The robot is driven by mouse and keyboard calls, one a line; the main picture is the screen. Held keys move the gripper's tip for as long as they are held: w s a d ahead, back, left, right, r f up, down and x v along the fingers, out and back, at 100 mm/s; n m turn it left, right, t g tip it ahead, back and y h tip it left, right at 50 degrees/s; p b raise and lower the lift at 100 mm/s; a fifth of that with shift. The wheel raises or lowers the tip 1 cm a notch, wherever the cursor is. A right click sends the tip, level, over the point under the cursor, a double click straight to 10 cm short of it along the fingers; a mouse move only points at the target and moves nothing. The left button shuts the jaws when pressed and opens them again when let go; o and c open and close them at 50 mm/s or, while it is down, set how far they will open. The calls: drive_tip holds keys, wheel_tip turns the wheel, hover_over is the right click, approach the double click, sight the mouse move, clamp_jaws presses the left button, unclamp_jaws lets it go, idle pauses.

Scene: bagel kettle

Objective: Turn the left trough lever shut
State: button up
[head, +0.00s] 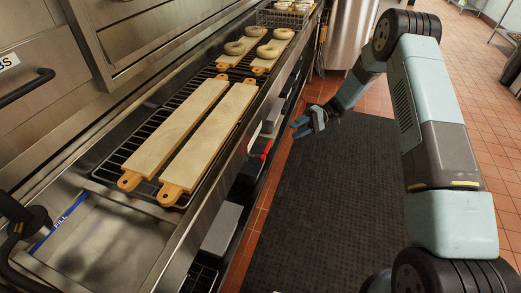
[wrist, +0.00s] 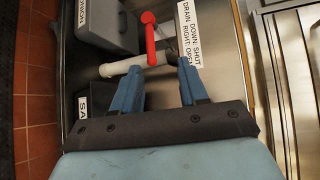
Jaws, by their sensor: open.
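The red lever (wrist: 152,40) shows in the wrist view, just beyond my gripper's fingertips, with its red end at the top and its body by a pale pipe (wrist: 122,66). In the head view it is a small red spot (head: 265,151) under the counter's front edge. A label (wrist: 187,38) beside it reads "DRAIN DOWN: SHUT RIGHT: OPEN". My gripper (wrist: 160,75) is open, with its two blue fingers apart and nothing between them. In the head view my gripper (head: 304,124) is in front of the counter, to the right of the lever and apart from it.
Grey bins (wrist: 106,22) sit beside the lever under the counter. Long boards (head: 212,135) lie on racks on the counter, with bagels (head: 269,50) farther back. A dark mat (head: 330,200) covers clear floor in front.

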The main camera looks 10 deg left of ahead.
drive_tip(key=w+f+x, duration=0.1)
drive_tip(key=f+x, duration=0.1)
drive_tip(key=x, duration=1.3)
drive_tip(key=shift+s+a+y, duration=0.15)
drive_tip(key=shift+a+y, duration=0.1)
drive_tip(key=shift+y, duration=0.15)
drive_tip(key=shift+f, duration=0.1)
drive_tip(key=shift+c, duration=0.2)
clamp_jaws()
drive_tip(key=shift+a+f, duration=0.1)
